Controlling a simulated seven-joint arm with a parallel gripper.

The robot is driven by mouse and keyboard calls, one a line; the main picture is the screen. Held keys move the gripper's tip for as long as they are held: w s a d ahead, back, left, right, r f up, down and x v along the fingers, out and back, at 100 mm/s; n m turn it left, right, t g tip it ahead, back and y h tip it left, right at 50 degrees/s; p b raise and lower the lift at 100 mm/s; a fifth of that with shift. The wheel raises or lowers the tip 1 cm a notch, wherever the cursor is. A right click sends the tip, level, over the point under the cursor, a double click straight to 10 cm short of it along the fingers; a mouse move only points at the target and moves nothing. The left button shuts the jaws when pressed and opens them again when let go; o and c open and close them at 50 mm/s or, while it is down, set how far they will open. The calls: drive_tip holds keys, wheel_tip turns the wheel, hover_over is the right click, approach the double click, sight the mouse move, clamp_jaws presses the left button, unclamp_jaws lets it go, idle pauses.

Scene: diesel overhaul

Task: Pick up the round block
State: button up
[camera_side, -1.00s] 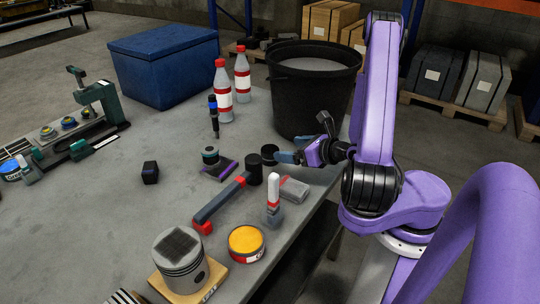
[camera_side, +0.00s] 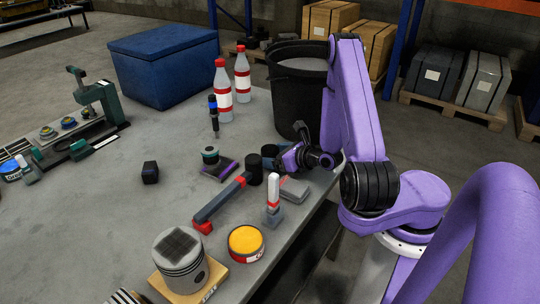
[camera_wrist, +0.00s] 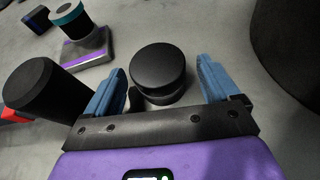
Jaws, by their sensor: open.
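The round block (camera_wrist: 158,68) is a short black cylinder standing on the grey table. In the side view the round block (camera_side: 269,150) sits just behind the mallet's black head, partly hidden by my gripper. My gripper (camera_wrist: 161,72) is open, with its two blue fingers apart. In the wrist view one finger is on each side of the block's near part, with gaps visible between. In the side view my gripper (camera_side: 279,160) is low, close beside the block. Whether a finger touches it I cannot tell.
The red-and-black mallet (camera_side: 223,203) lies close by at the left. A grey block (camera_side: 293,189) is in front of my gripper. A spool on a purple-edged base (camera_side: 213,166) stands left. The large black bin (camera_side: 296,95) stands behind. The table's middle left is mostly clear.

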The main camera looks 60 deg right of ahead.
sight(273, 150)
drive_tip(key=shift+w, duration=0.1)
clamp_jaws()
drive_tip(key=shift+r, duration=0.1)
drive_tip(key=shift+r, duration=4.9)
